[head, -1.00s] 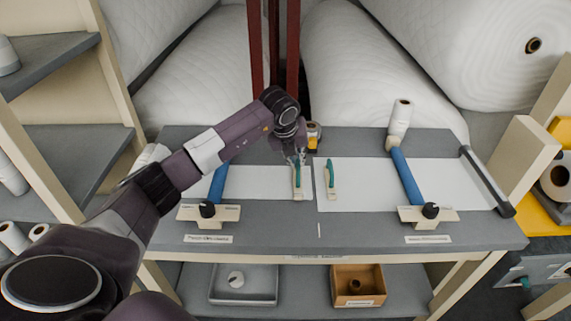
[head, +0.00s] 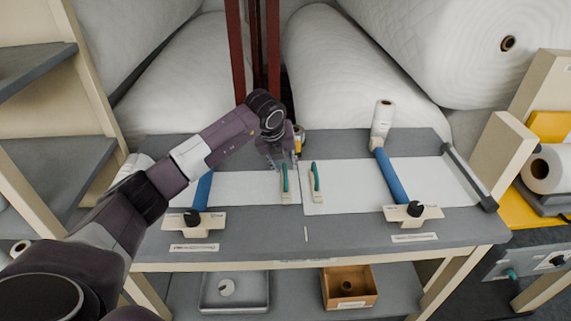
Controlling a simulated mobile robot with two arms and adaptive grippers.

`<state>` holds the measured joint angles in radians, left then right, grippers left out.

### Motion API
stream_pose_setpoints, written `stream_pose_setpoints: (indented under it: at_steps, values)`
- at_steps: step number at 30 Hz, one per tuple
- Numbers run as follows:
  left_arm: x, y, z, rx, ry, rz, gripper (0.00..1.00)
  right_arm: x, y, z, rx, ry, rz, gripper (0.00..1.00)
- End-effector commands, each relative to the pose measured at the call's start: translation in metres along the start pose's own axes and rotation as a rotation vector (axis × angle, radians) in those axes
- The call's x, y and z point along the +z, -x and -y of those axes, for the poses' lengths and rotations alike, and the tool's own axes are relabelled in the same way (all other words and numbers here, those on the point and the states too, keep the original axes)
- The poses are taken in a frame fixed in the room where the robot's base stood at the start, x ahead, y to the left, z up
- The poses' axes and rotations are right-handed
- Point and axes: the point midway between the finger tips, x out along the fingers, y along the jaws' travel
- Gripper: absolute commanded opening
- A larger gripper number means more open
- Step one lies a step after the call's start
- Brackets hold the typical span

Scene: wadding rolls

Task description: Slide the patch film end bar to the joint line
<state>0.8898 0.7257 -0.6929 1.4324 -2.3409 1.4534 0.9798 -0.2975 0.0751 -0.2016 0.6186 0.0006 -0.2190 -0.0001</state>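Two pale end bars with green handles lie near the table's middle. The left end bar (head: 286,190) is at the right end of the left white film (head: 240,187). The right end bar (head: 315,184) is at the left end of the right white film (head: 350,195). A narrow gap lies between the bars, with a short white mark (head: 306,234) on the table in front. My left gripper (head: 283,162) points down at the far end of the left bar's green handle. Its fingers are beside the handle; whether they grip is unclear. My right gripper is not visible.
Blue rollers (head: 203,190) and (head: 391,177) stand outside the bars, with black knobs in front. A tape roll (head: 299,142) is behind my gripper. A white roll (head: 381,118) stands at the back.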

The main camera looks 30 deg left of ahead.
Motion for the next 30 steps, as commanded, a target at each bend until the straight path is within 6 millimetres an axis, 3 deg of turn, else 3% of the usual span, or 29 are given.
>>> stream_pose_setpoints:
  at_steps: [15,21,30]
  values:
    - [0.001,0.098,0.003,-0.003,-0.002,0.004,0.27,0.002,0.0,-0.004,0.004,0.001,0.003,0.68]
    - [0.0,0.113,0.003,-0.003,-0.002,0.001,0.27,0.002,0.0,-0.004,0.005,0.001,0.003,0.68]
    - [0.0,0.115,0.003,-0.002,-0.002,0.001,0.27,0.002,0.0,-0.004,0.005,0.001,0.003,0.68]
